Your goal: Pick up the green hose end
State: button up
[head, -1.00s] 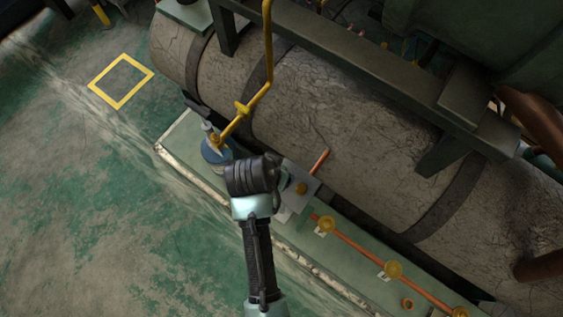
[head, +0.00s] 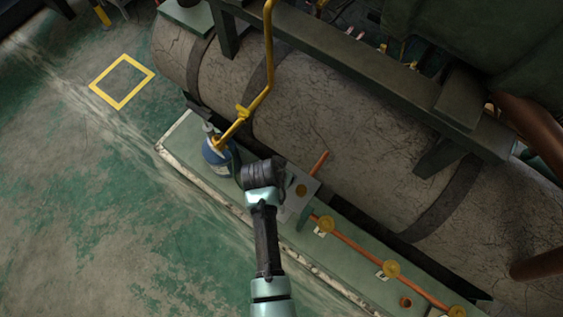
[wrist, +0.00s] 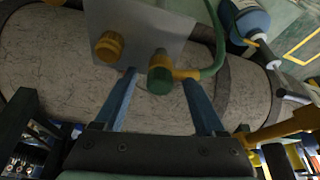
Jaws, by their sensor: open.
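In the wrist view, the green hose end (wrist: 159,81) is a round dark green cap with a yellow fitting above it. A green hose (wrist: 218,55) curves from the fitting up to the right. My gripper (wrist: 160,77) is open, with one blue finger on each side of the hose end. The hose end appears between the fingertips; I cannot tell whether either finger touches it. In the head view, the hose end and my fingertips are hidden behind my wrist.
A grey plate (wrist: 140,25) with a brass knob (wrist: 108,47) stands just behind the hose end. A blue bottle (head: 218,160) stands to the left in the head view. A yellow pipe (head: 267,45) and a large cracked tank (head: 330,130) are close by.

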grip_shut()
dwell(0.3)
jog(key=shift+r, duration=0.1)
